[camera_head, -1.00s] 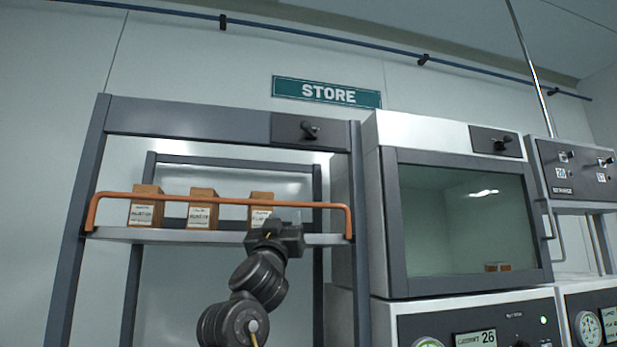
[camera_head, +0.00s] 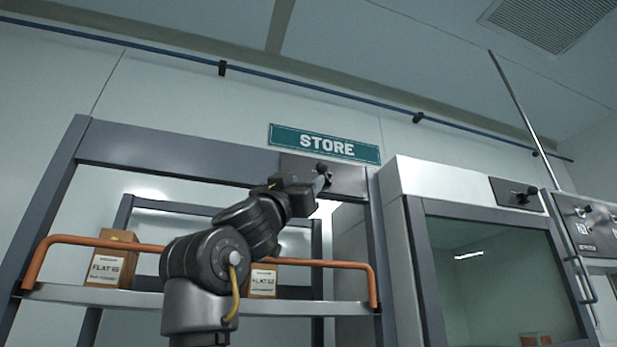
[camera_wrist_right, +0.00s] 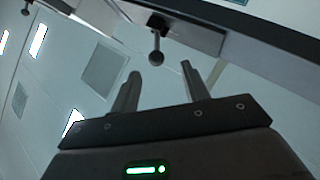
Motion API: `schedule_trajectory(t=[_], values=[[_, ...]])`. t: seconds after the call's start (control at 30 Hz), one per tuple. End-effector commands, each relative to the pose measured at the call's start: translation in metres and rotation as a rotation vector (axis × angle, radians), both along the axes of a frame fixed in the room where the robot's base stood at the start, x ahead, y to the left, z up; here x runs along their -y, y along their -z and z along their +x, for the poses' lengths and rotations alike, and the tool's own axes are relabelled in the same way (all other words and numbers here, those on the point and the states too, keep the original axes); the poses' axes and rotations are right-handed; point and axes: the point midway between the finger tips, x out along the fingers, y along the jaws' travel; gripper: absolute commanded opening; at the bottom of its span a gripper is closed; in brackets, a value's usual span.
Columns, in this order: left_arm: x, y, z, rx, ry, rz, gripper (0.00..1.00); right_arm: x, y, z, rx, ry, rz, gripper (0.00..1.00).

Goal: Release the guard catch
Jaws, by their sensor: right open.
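The guard catch is a dark lever with a round knob (camera_head: 322,168) on a dark plate (camera_head: 348,180) at the right of the shelf's top beam. In the right wrist view, the ball knob (camera_wrist_right: 156,58) hangs from its mount. My right gripper (camera_head: 321,184) is raised at the catch. In the wrist view its two fingers (camera_wrist_right: 160,72) are apart and empty, and the ball appears between and just beyond their tips. I cannot tell whether they touch. The orange guard bar (camera_head: 320,263) runs across the shelf front. My left gripper is not in view.
Boxes stand on the shelf behind the bar, one at left (camera_head: 112,258) and one (camera_head: 262,281) partly behind my arm. A glass-fronted cabinet (camera_head: 412,185) with a similar knob (camera_head: 518,196) stands at right. A STORE sign (camera_head: 325,143) is above.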

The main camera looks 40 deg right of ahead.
Motion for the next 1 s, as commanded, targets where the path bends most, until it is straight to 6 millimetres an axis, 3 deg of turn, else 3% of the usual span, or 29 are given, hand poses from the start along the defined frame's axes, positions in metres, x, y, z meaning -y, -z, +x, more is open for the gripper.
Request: schedule_trajectory(t=[0.23, 0.4, 0.57, 0.7, 0.83, 1.0], values=[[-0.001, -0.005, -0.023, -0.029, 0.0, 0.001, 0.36, 0.004, -0.006, 0.0, 0.001, 0.001, 0.0, 0.46], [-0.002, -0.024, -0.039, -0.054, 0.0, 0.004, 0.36, 0.021, -0.027, 0.006, -0.001, 0.003, 0.001, 0.46], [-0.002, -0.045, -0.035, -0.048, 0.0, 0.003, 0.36, 0.042, -0.049, 0.014, -0.001, 0.002, 0.001, 0.46], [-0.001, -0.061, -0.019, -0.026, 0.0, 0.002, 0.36, 0.058, -0.064, 0.019, 0.0, 0.0, 0.001, 0.46], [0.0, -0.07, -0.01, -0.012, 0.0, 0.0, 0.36, 0.068, -0.072, 0.023, 0.0, 0.001, 0.0, 0.46], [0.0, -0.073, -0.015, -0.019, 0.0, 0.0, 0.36, 0.073, -0.076, 0.025, 0.0, -0.001, -0.001, 0.46]])
